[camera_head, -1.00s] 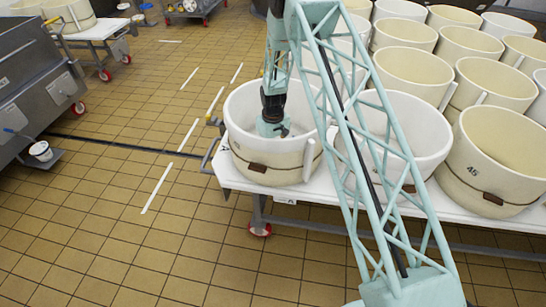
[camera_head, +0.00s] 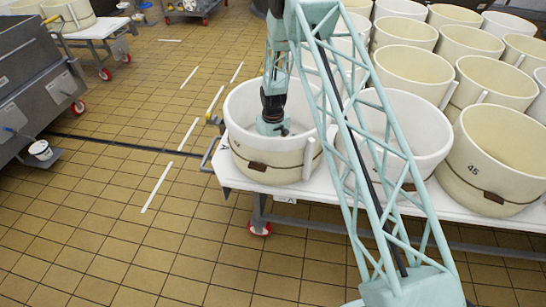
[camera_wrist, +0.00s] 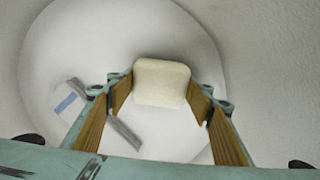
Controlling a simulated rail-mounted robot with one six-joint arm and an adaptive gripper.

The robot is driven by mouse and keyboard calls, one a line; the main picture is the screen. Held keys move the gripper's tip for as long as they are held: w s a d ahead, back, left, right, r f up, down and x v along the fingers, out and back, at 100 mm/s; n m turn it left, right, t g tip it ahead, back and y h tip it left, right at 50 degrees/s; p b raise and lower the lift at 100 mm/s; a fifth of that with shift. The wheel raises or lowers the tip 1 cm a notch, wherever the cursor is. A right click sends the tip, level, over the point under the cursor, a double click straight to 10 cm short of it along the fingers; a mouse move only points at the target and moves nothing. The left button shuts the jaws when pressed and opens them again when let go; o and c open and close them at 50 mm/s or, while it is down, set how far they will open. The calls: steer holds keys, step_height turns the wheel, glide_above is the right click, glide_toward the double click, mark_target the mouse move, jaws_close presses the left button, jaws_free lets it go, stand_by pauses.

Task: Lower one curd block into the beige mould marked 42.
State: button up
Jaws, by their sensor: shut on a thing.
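My gripper (camera_head: 272,128) is down inside a mould (camera_head: 265,155) with a white inside and a cream outer wall, at the front left of the table. No number can be read on this mould. In the wrist view my gripper (camera_wrist: 162,92) has its wood-coloured finger pads on either side of a pale cream curd block (camera_wrist: 161,83), and is shut on it. The block is above or at the white floor of the mould (camera_wrist: 195,142); I cannot tell whether it touches. In the head view the block is hidden.
A second white-lined mould (camera_head: 418,135) stands close to the right, partly behind my arm. A mould marked 45 (camera_head: 500,165) stands further right, with several more behind. They stand on a white wheeled table (camera_head: 325,197). A grey vat (camera_head: 35,75) stands at left.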

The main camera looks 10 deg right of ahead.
steer(key=shift+f, duration=0.1)
stand_by(0.3)
steer(key=o, duration=1.1)
step_height(320, 180, up, 12)
stand_by(0.6)
stand_by(0.5)
